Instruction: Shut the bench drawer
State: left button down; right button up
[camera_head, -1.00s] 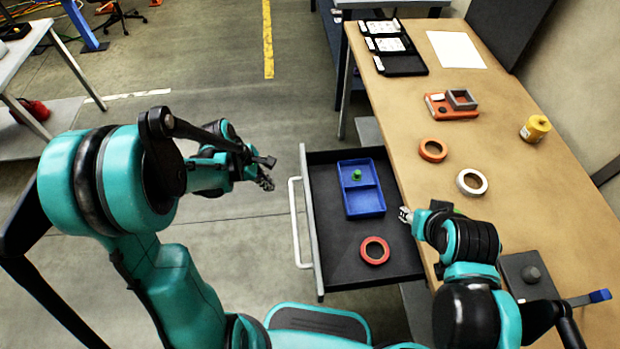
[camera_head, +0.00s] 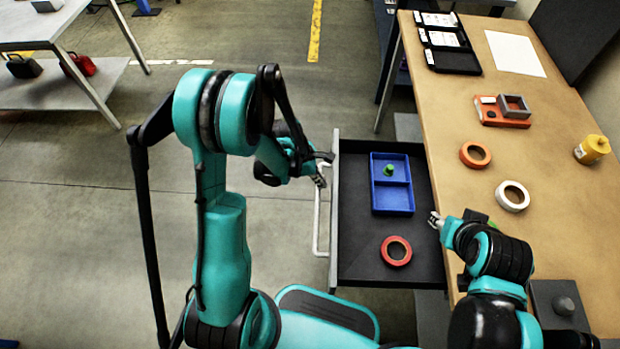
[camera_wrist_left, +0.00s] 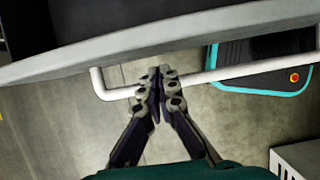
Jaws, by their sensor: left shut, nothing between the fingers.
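The bench drawer (camera_head: 365,262) is pulled out to the left of the wooden bench. Its white bar handle (camera_head: 318,232) runs along the outer front; the handle also shows in the left wrist view (camera_wrist_left: 235,72). My left gripper (camera_head: 320,178) is shut and empty at the handle's far end; in the left wrist view its fingertips (camera_wrist_left: 162,72) overlap the bar's line, and I cannot tell if they touch it. My right gripper (camera_head: 434,218) is over the drawer's bench-side edge, too small to tell whether open or shut.
In the drawer lie a blue divided tray (camera_head: 391,204) with a green piece (camera_head: 390,170) and a red ring (camera_head: 397,251). Floor left of the drawer is open.

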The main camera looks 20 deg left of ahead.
pick_arm(q)
jog(key=shift+w+d, duration=0.15)
jog(key=shift+d, duration=0.45)
jog(key=w+d, duration=0.2)
jog(key=d, duration=0.7)
jog(key=w+d+b, duration=0.1)
jog(key=w+d, duration=0.2)
jog(key=d, duration=0.5)
jog(key=w+d+b, duration=0.1)
jog(key=w+d, duration=0.1)
jog(key=d, duration=0.7)
jog(key=shift+w+d, duration=0.35)
